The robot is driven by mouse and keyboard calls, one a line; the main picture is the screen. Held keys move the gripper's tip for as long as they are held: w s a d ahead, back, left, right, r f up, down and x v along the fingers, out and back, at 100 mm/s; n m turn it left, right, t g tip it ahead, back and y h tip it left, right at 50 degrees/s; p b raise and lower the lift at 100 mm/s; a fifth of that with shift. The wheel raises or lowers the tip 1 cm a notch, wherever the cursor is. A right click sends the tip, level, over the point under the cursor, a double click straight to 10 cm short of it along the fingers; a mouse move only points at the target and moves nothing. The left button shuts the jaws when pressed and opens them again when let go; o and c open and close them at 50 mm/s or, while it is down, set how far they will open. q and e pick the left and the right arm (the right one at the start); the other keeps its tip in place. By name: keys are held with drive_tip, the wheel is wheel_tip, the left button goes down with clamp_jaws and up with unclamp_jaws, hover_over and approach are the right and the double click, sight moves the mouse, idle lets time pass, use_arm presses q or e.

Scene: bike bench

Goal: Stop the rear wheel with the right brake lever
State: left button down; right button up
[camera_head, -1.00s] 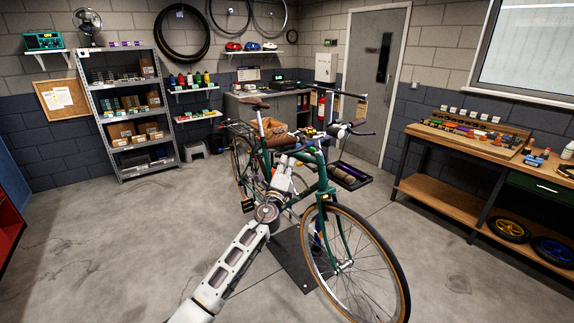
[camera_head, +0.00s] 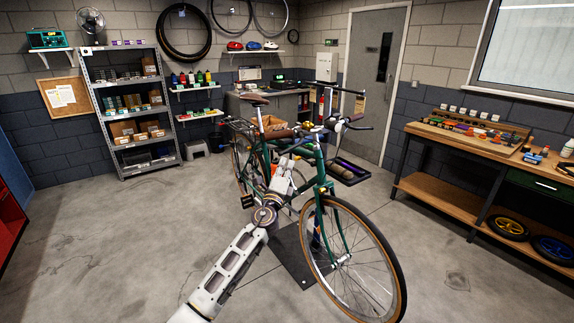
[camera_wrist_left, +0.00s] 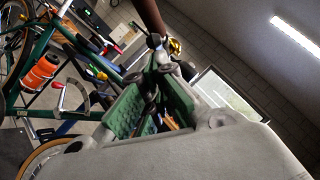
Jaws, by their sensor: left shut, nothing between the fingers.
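The green bicycle (camera_head: 318,172) stands with its front wheel (camera_head: 352,262) toward me. Its rear wheel (camera_head: 242,160) is behind, partly hidden by the frame; I cannot tell whether it turns. A brown handlebar grip (camera_head: 280,134) shows above my left arm, and a brown grip also shows in the left wrist view (camera_wrist_left: 150,16). My left gripper (camera_wrist_left: 156,72) is shut and empty, with its green-padded fingers close below this grip. I cannot tell whether it touches the bar. The right brake lever is not clearly distinguishable. My right gripper is not in view.
A yellow part (camera_wrist_left: 175,47) is close to my left fingertips. An orange bottle (camera_wrist_left: 40,72) is on the frame. A dark floor plate (camera_head: 292,258) lies under the bicycle. A wooden workbench (camera_head: 455,150) stands at right. The floor at left is clear.

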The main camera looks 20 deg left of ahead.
use_arm(q)
drive_tip(key=b+v, duration=0.1)
drive_tip(key=v, duration=0.7)
drive_tip(key=shift+s+a+r, duration=0.2)
drive_tip(key=shift+s+a, duration=0.05)
drive_tip(key=shift+s, duration=0.05)
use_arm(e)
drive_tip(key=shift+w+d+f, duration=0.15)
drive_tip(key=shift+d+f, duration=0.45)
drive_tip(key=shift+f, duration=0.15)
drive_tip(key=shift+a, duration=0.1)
